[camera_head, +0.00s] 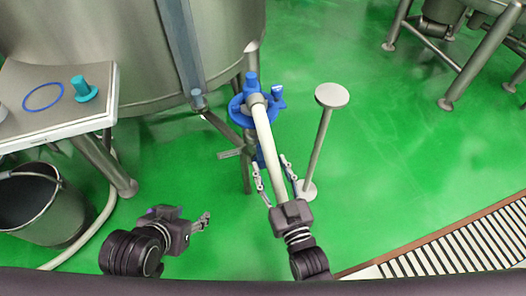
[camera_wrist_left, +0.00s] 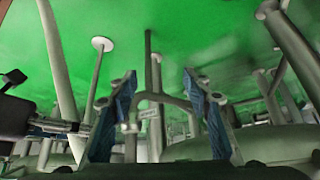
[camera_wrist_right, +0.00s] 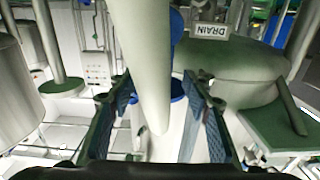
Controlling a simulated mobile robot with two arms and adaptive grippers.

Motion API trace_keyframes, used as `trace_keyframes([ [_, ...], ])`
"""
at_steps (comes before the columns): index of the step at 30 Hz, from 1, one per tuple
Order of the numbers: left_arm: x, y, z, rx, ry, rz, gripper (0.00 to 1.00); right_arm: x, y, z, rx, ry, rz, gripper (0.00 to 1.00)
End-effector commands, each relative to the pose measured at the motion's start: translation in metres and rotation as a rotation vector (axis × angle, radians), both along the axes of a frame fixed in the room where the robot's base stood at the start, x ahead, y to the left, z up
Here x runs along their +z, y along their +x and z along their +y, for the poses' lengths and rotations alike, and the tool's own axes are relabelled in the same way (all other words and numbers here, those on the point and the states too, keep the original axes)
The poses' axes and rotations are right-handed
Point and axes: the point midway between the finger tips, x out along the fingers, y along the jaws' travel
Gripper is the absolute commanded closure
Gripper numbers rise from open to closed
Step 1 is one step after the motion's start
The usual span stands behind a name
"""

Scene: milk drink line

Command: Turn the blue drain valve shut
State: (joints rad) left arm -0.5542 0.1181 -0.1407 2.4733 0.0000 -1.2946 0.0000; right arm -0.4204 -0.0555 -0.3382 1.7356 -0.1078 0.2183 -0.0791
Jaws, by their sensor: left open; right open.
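The blue valve fitting (camera_head: 238,108) sits low in front of the steel tank in the head view, with a blue knob on top and a small blue piece at its right. A pale pipe (camera_head: 266,140) runs from it towards me. Another blue part (camera_head: 260,158) shows lower down, partly hidden by the pipe. My right gripper (camera_head: 272,174) is open, its fingers to either side of the pipe in the picture; contact cannot be told. The right wrist view shows the pipe (camera_wrist_right: 142,60) crossing between the fingers, blue parts (camera_wrist_right: 178,88) behind it. My left gripper (camera_head: 203,221) is open and empty, lower left.
A DRAIN label (camera_wrist_right: 210,31) appears upside down. A disc-topped post (camera_head: 320,135) stands right of the valve. A tank (camera_head: 110,45), a side table (camera_head: 50,126) with a teal fitting (camera_head: 83,89) and blue ring (camera_head: 43,96), and a bucket (camera_head: 45,210) are left.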

Motion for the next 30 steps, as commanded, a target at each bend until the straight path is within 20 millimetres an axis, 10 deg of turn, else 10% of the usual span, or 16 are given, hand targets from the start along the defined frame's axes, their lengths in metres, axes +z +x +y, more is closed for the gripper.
trace_keyframes([
  [12, 0.04, 0.059, -0.021, -0.022, -0.064, -0.292, 0.55, -0.001, 0.051, 0.017, 0.0, 0.0, 0.0, 0.55],
  [30, 0.053, 0.071, -0.025, -0.027, -0.08, -0.363, 0.55, -0.001, 0.062, 0.02, 0.0, -0.001, 0.002, 0.66],
])
